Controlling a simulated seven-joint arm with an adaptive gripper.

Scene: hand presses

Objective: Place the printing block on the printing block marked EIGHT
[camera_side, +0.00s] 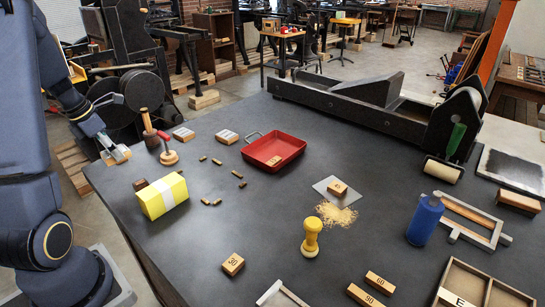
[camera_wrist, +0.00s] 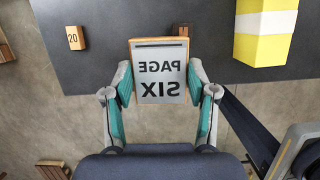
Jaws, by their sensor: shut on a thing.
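My gripper (camera_side: 108,147) is shut on a printing block (camera_wrist: 160,72), with one finger on each side of it. The block has a wooden edge and a grey face with mirrored letters reading PAGE SIX. In the side view it is held in the air off the table's left edge. Two flat printing blocks with pale faces lie on the table to the right of my gripper, a left one (camera_side: 183,134) and a right one (camera_side: 228,136). Their lettering is too small to read, so I cannot tell which is marked EIGHT.
A red tray (camera_side: 274,149) lies right of the pale blocks. Several small pieces lie mid-table.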

